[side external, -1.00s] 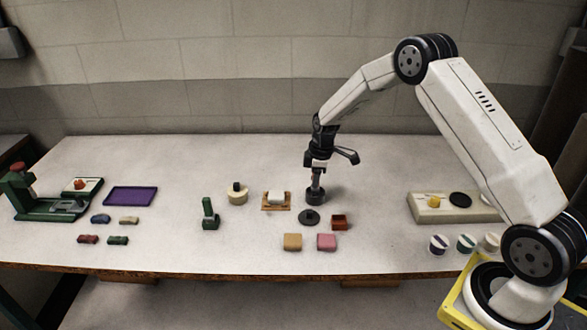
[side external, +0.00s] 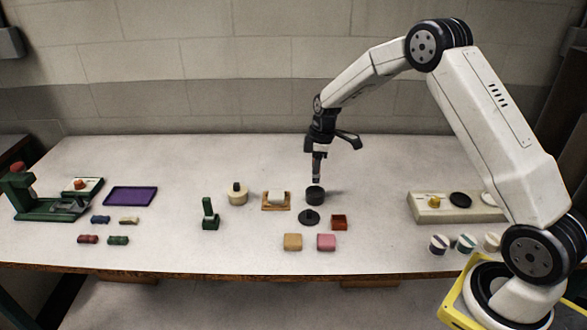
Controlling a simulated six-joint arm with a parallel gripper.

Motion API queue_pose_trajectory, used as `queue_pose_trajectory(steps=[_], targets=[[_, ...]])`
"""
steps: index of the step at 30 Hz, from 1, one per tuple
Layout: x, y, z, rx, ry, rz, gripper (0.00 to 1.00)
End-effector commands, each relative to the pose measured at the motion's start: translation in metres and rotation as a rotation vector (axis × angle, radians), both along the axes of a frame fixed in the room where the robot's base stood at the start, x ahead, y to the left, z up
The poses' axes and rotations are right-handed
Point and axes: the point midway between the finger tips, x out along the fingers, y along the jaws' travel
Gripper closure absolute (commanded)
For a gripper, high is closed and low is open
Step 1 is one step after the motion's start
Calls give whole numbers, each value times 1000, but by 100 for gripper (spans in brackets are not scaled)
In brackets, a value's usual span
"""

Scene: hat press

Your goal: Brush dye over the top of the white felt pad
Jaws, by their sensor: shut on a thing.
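My gripper (side external: 318,150) points down at the middle of the table, shut on a slim dark piece that looks like the brush (side external: 317,172). Its lower end is just above a dark round pot (side external: 315,195); whether it is clear of the rim is too small to tell. The white felt pad (side external: 277,197) lies on a small wooden holder (side external: 268,207), to the left of the pot. I cannot make out any dye on the pad or on the brush end.
A dark round lid (side external: 308,217), a red-brown open box (side external: 339,223), and tan (side external: 292,242) and pink (side external: 326,242) blocks lie in front. A cream round pot (side external: 237,196) and green stand (side external: 209,214) are left of the pad. A control panel (side external: 430,212) stands right.

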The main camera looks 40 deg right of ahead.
Motion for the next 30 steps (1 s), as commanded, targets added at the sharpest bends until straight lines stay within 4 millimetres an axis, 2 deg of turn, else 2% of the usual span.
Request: queue_pose_trajectory(steps=[12, 30], targets=[[0, 0, 21, 0, 0, 1, 100], [0, 0, 21, 0, 0, -1, 100]])
